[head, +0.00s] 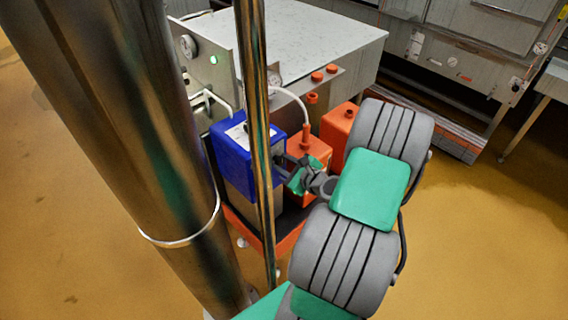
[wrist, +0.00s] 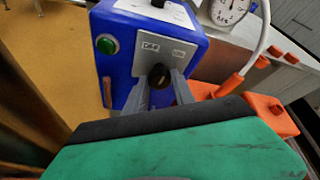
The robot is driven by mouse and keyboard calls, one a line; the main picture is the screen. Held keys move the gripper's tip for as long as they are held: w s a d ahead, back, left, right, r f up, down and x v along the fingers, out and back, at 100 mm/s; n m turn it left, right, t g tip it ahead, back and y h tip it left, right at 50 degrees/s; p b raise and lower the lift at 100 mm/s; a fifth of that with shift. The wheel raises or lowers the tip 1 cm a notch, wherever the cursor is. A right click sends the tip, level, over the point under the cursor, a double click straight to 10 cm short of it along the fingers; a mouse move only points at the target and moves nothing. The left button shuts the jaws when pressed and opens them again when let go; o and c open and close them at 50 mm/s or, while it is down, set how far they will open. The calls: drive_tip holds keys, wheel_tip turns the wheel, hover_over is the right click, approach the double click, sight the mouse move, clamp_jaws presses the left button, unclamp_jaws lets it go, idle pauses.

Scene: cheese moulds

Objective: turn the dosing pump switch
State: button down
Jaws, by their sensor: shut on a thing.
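The dosing pump (head: 233,150) is a blue box with a grey lower part, partly hidden behind a thin upright pole in the head view. In the wrist view the pump (wrist: 143,48) shows its blue front with a pale label plate. Its switch, a black knob (wrist: 159,75), sits below two small labels on that plate. My gripper (wrist: 161,88) has its two grey fingers shut on the knob, one on each side. In the head view my gripper (head: 283,165) is at the pump's right side, and the knob is hidden there.
A green button (wrist: 107,46) is on the pump's left side. Orange containers (head: 308,152) stand right of the pump, one with a white hose. A round gauge (wrist: 228,10) is behind. A pale-topped table (head: 290,38) stands behind them. Open floor (head: 490,215) lies to the right.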

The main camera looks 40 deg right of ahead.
drive_tip(key=n+h+b, duration=0.2)
drive_tip(key=n+b, duration=0.1)
drive_tip(key=shift+a+f+t, duration=0.2)
drive_tip(key=shift+f+t, duration=0.1)
drive_tip(key=shift+t, duration=0.1)
drive_tip(key=shift+r+n+t+h+b, duration=0.1)
drive_tip(key=shift+n+t+h+b, duration=0.3)
drive_tip(key=shift+n+b, duration=0.65)
drive_tip(key=c, duration=1.1)
unclamp_jaws()
drive_tip(key=shift+r, duration=0.1)
drive_tip(key=shift+o, duration=0.2)
drive_tip(key=shift+s, duration=0.1)
drive_tip(key=v, duration=0.7)
drive_tip(key=shift+s, duration=0.35)
drive_tip(key=shift+a+r, duration=0.1)
idle(3.2)
